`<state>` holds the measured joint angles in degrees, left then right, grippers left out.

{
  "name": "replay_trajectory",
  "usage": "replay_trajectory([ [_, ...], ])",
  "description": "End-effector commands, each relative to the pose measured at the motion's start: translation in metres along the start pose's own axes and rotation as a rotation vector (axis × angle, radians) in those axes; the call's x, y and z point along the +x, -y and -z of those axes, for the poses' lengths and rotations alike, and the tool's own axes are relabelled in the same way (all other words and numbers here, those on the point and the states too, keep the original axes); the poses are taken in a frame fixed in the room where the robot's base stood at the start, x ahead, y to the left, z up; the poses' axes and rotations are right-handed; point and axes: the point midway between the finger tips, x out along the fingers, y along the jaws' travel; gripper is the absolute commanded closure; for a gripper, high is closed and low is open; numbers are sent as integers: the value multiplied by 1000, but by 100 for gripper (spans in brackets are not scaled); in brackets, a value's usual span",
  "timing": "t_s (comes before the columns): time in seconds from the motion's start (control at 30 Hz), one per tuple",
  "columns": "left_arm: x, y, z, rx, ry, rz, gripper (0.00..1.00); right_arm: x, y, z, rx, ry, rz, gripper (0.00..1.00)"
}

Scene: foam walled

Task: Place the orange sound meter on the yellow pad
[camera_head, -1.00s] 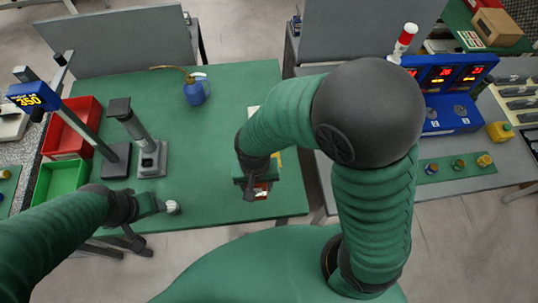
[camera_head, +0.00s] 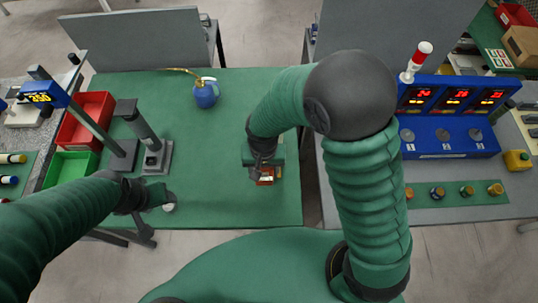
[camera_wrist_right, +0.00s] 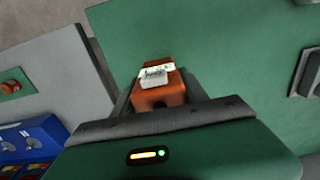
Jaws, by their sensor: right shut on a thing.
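The orange sound meter (camera_head: 266,177) is in my right gripper (camera_head: 261,172), over the near right part of the green table. In the right wrist view the orange body (camera_wrist_right: 160,93) sits between the two dark fingers of my right gripper (camera_wrist_right: 160,88), with a pale label and a grey part at its far end. I cannot tell whether it touches the table. The yellow pad cannot be made out; my right arm hides part of the table. My left gripper (camera_head: 160,201) is low at the table's near left edge, beside a small pale round thing (camera_head: 169,207); its jaws are unclear.
A grey bench with a blue console (camera_head: 448,137) is at the right. The table's middle is clear.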

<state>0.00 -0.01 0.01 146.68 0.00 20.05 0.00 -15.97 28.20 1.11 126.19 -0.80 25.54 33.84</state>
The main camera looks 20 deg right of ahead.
Motion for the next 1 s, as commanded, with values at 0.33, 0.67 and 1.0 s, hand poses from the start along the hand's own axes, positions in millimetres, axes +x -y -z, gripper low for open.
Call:
replay_trajectory([
  [0.33, -16, 0, 4, 0, 0, 0, 38, 4, -11, 56, -1, -2, -5, 99],
  [0.67, -26, 0, 6, 0, 0, 0, 38, 40, -17, 63, -2, 0, -2, 99],
  [1.0, -24, 0, 6, 0, 0, 0, 38, 41, -15, 62, -2, -2, -3, 35],
])
